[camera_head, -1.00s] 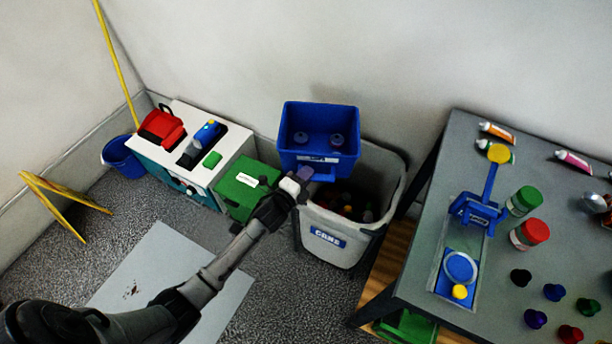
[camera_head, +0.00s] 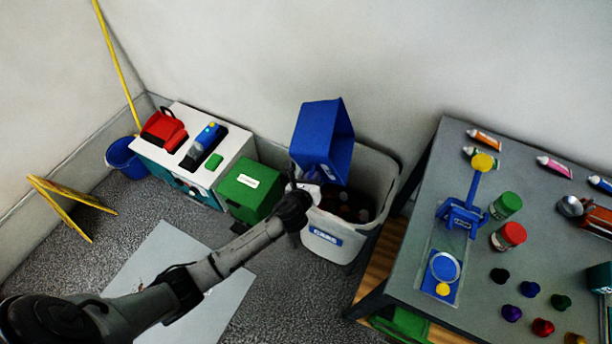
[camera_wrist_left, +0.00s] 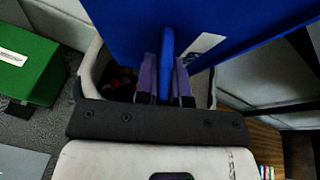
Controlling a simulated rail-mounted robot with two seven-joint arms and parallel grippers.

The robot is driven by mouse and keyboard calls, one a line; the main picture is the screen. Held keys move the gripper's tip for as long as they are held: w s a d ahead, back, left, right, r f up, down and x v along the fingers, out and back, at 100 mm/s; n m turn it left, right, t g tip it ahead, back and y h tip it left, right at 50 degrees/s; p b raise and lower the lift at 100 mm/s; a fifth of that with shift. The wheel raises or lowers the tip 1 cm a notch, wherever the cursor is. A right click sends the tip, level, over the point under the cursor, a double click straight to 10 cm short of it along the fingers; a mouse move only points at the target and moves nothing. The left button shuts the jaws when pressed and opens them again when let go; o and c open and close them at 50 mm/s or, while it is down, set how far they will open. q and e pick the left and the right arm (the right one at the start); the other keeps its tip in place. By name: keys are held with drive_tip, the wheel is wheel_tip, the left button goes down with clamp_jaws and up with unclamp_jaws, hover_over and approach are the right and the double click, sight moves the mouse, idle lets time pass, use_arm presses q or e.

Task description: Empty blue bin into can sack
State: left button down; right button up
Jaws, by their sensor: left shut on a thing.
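The blue bin (camera_head: 318,138) is held tilted above the can sack, with its open side turned to the right in the head view. The can sack (camera_head: 334,244) is a grey-white container with a blue label, and several dark, can-like items lie inside it. My left gripper (camera_head: 308,190) is shut on the blue bin, at the bin's near side. In the left wrist view its purple fingers (camera_wrist_left: 166,80) pinch a blue tab of the bin (camera_wrist_left: 240,22). Whether anything is still in the bin is hidden. My right gripper is not in view.
A green box (camera_head: 250,190) stands left of the sack, beside a white cabinet (camera_head: 180,112) with red and blue items on top. A grey table (camera_head: 410,268) with jars, tubes and caps stands close on the right. A small blue bucket (camera_head: 124,158) is far left.

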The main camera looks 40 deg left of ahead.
use_arm(q)
drive_tip(key=d+r+m, duration=0.1)
drive_tip(key=w+d+r+m+y, duration=0.1)
drive_tip(key=shift+d+m, duration=0.3)
drive_tip(key=w+d+m+y+p, duration=0.2)
drive_tip(key=d+m+y+p, duration=0.1)
drive_tip(key=d, duration=0.4)
drive_tip(key=shift+r+m+g+p, duration=0.35)
drive_tip(key=shift+m+p, duration=0.45)
drive_tip(key=shift+p, duration=0.45)
drive_tip(key=shift+a, duration=0.2)
